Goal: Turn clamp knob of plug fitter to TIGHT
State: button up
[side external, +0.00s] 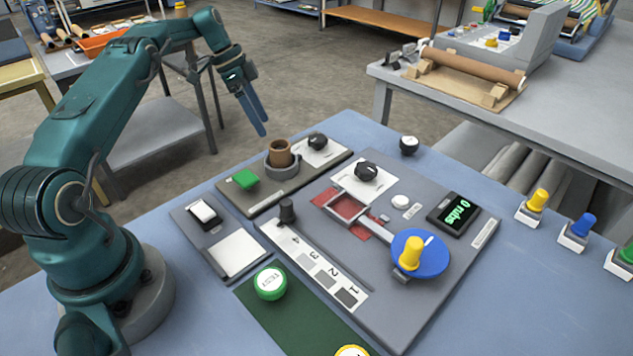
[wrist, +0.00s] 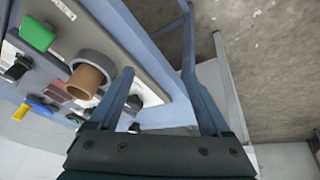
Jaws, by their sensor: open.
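The plug fitter is a grey-beige panel (side external: 240,199) at the back of the blue table. It carries a green button (side external: 245,179), a brown plug (side external: 279,152) upright in a grey ring (side external: 282,166), and a black knob (side external: 317,141) on a white plate (side external: 327,155). I take this knob for the clamp knob; its setting is too small to read. In the wrist view the brown plug (wrist: 86,82) shows clearly, and the knob (wrist: 133,102) is partly behind a finger. My gripper (side external: 261,128) is open and empty, in the air behind the panel, apart from it; its fingers also show in the wrist view (wrist: 158,75).
A larger grey panel in front holds another black knob (side external: 366,171), a slider (side external: 287,210), a blue disc (side external: 421,254) with yellow handle and a display (side external: 453,214). Floor lies beyond the table's back edge.

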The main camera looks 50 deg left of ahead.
aim_at(317, 138)
jog(key=w+d+n, duration=0.1)
jog(key=n, duration=0.8)
jog(key=d+n, duration=0.1)
jog(key=n, duration=0.8)
jog(key=w+d+n+y, duration=0.1)
jog(key=n, duration=0.8)
jog(key=shift+w+d+r+n+t, duration=0.15)
jog(key=shift+w+r+n+t, duration=0.15)
jog(key=shift+w+t, duration=0.1)
jog(key=d+n, duration=0.1)
jog(key=n, duration=0.1)
jog(key=d+r+n, duration=0.1)
jog(key=n, duration=0.2)
jog(key=d+n, duration=0.1)
jog(key=n, duration=0.2)
jog(key=shift+w+d+r, duration=0.2)
jog(key=shift+w+d, duration=0.05)
jog(key=shift+w, duration=0.15)
jog(key=shift+n, duration=0.6)
jog(key=d, duration=0.1)
jog(key=d+r, duration=0.1)
jog(key=d, duration=0.1)
jog(key=shift+w+d+r, duration=0.2)
jog(key=shift+d+r, duration=0.1)
jog(key=shift+r, duration=0.05)
jog(key=shift+x, duration=2.55)
jog(key=shift+r+t, duration=0.1)
jog(key=shift+t, duration=0.2)
jog(key=shift+c, duration=0.3)
